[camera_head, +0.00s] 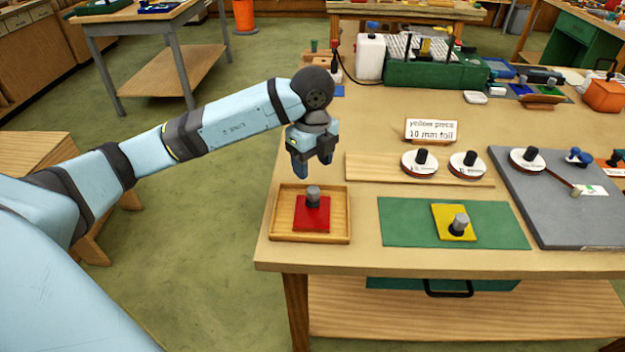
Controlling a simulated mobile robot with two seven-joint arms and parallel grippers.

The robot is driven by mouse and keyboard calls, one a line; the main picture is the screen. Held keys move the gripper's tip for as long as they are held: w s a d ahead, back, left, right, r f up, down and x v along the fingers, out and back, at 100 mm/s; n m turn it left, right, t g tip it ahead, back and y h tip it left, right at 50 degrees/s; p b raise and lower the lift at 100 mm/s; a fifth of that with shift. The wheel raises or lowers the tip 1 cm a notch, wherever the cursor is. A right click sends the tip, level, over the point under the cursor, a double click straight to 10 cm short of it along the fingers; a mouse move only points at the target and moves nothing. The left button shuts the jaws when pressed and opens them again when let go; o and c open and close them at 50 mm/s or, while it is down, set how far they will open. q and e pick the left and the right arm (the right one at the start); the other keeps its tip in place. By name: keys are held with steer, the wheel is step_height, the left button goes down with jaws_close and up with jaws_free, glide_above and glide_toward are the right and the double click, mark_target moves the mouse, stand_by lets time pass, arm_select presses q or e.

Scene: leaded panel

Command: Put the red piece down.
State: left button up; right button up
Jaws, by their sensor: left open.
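The red piece (312,216) is a flat red square with a grey knob (313,193) standing up from it. It lies inside a shallow wooden tray (286,239) at the table's front left corner. My left gripper (312,172) is open and empty above the tray, apart from the knob, with its fingers pointing down. My right gripper is not in view.
A yellow piece (440,213) with a grey knob lies on a green mat (405,232) right of the tray. Behind are a wooden board (372,168) with round black-knobbed discs and a sign (431,130). A grey board (550,215) lies at right.

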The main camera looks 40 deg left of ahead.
arm_select(q)
steer(key=shift+r, duration=1.65)
